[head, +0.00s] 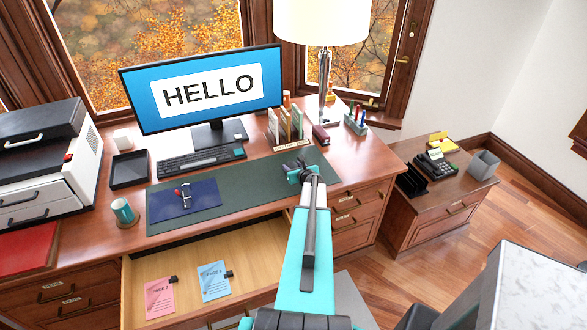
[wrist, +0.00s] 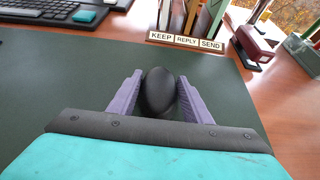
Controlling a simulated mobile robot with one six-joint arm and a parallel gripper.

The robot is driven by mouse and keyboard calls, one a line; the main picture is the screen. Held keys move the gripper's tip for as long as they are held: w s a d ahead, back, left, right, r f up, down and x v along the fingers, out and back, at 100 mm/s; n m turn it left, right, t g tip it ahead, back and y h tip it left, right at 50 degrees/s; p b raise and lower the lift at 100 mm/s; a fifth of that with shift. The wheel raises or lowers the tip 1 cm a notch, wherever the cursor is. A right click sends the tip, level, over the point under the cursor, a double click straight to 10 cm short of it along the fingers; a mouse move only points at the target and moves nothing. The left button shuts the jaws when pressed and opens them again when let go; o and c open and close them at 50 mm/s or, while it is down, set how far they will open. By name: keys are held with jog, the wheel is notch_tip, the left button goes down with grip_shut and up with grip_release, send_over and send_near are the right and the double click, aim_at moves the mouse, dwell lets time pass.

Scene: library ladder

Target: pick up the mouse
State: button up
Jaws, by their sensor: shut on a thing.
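The mouse (wrist: 158,92) is black and rounded. In the wrist view it sits between the two purple fingers of my gripper (wrist: 158,97), which are shut on it from both sides. It is over the green desk mat (wrist: 75,75); I cannot tell whether it touches the mat. In the head view my gripper (head: 300,172) is over the right part of the mat, and my own arm and gripper mostly hide the mouse.
Behind my gripper stands a sorter (wrist: 186,41) labelled KEEP, REPLY, SEND. A stapler (head: 321,134) is to its right. The keyboard (head: 200,158) and monitor (head: 205,88) are to the left. An open drawer (head: 245,256) with pages juts out in front.

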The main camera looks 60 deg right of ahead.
aim_at(293, 165)
jog(key=shift+r, duration=0.1)
jog(key=shift+r+b, duration=0.35)
jog(key=shift+r, duration=0.35)
notch_tip(293, 165, up, 2)
jog(key=shift+b, duration=0.35)
jog(key=s+a+b, duration=0.2)
jog(key=s+a, duration=0.1)
jog(key=s+a+r+b, duration=0.1)
jog(key=s+a, duration=0.3)
jog(key=s+a+b, duration=0.2)
jog(key=s+a, duration=0.2)
jog(key=shift+s+a+r+b, duration=0.1)
jog(key=shift+s+r+b, duration=0.1)
jog(key=shift+b, duration=0.15)
